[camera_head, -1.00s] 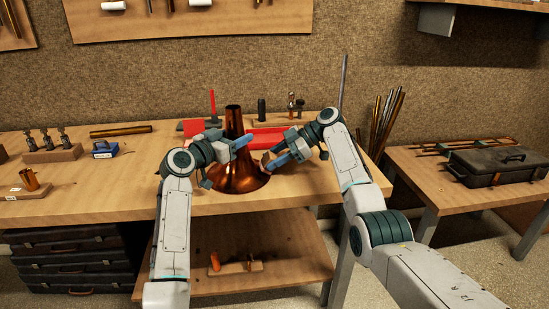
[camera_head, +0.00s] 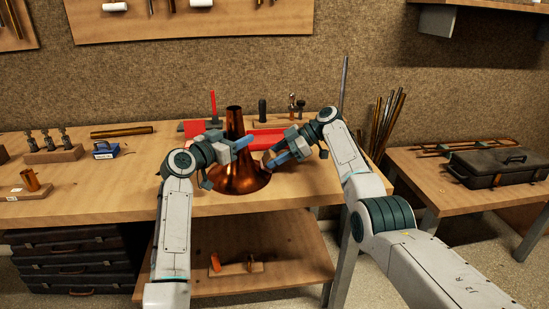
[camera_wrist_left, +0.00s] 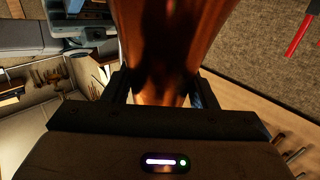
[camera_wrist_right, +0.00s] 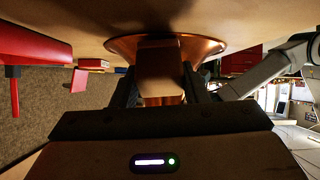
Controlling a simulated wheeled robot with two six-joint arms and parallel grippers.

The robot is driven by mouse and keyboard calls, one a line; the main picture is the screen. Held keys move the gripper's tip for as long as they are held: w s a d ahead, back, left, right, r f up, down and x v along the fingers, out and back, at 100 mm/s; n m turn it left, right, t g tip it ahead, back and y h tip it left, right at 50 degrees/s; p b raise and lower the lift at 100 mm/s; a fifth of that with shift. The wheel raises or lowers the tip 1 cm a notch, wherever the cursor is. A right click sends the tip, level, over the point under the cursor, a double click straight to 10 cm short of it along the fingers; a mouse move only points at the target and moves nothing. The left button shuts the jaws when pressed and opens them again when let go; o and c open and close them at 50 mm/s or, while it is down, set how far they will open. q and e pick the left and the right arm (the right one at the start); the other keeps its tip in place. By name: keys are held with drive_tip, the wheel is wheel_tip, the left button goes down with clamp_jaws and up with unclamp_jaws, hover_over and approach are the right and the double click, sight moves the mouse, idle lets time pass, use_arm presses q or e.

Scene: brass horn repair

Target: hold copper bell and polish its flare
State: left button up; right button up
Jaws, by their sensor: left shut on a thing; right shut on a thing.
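The copper bell (camera_head: 240,180) stands flare down on the workbench, its narrow neck pointing up. My left gripper (camera_head: 243,143) is shut on the bell's neck; the left wrist view shows the copper tube (camera_wrist_left: 170,50) between its fingers. My right gripper (camera_head: 274,158) is low on the bell's right side, by the flare. It is shut on a small brownish block (camera_wrist_right: 160,75), seen in the right wrist view in front of the flare's rim (camera_wrist_right: 207,46). Whether the block touches the flare I cannot tell.
Red blocks (camera_head: 194,128) and a red upright rod (camera_head: 212,103) stand behind the bell. A side table holds a dark case (camera_head: 497,166).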

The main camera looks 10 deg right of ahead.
drive_tip(key=shift+s, duration=0.15)
idle(0.3)
drive_tip(key=shift+s, duration=0.2)
drive_tip(key=shift+s+a, duration=0.1)
drive_tip(key=shift+s, duration=0.05)
drive_tip(key=shift+s, duration=0.25)
drive_tip(key=shift+s+f, duration=0.1)
drive_tip(key=shift+s, duration=0.05)
idle(0.4)
drive_tip(key=shift+s, duration=0.25)
drive_tip(key=shift+s, duration=0.2)
idle(0.8)
drive_tip(key=shift+w, duration=0.2)
drive_tip(key=shift+w, duration=0.9)
idle(0.6)
